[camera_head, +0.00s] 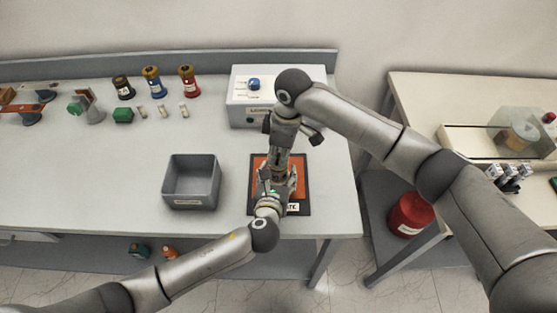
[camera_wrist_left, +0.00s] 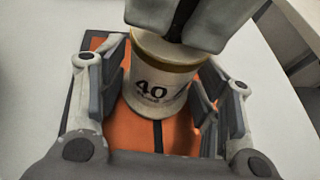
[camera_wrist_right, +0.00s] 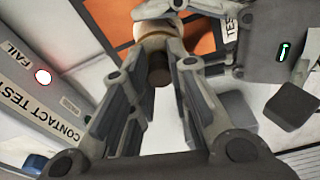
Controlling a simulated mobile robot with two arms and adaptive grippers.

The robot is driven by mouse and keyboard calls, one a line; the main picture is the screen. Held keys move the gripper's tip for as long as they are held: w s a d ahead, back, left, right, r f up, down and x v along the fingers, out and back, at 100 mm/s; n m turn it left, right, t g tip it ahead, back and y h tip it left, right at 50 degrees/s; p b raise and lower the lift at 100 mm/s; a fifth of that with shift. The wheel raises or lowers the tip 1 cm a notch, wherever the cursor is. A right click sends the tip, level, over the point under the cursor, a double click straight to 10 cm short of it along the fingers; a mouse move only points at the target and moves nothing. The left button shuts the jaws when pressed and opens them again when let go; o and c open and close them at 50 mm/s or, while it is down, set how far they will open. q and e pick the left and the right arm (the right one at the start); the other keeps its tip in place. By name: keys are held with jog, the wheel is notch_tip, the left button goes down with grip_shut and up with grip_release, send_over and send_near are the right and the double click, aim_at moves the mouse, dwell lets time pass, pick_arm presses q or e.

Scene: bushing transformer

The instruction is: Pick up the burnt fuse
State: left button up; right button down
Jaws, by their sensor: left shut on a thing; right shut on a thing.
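A cream cylinder marked 40 (camera_wrist_left: 153,88), with a tan rim, stands over the orange mat (camera_wrist_left: 104,44) in the left wrist view. My left gripper (camera_head: 273,186) is shut around its sides. My right gripper (camera_head: 279,166) comes from above and is shut on a dark stub (camera_wrist_right: 158,70) at the cylinder's top. The stub is largely hidden by the fingers. I cannot tell whether this stub or the cylinder is the burnt fuse.
A black-edged orange mat lies under both grippers. A grey open bin (camera_head: 191,182) stands to its left. A contact test box (camera_wrist_right: 40,105) stands behind, a light by its FAIL label. Coloured bushings (camera_head: 153,82) and small fuses (camera_head: 162,110) stand at back left. The table's left front is clear.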

aim_at(279, 156)
pick_arm(q)
jog(key=o, duration=1.3)
jog(key=shift+c, duration=0.2)
pick_arm(e)
notch_tip(279, 156, up, 10)
pick_arm(q)
jog(key=shift+s, duration=0.1)
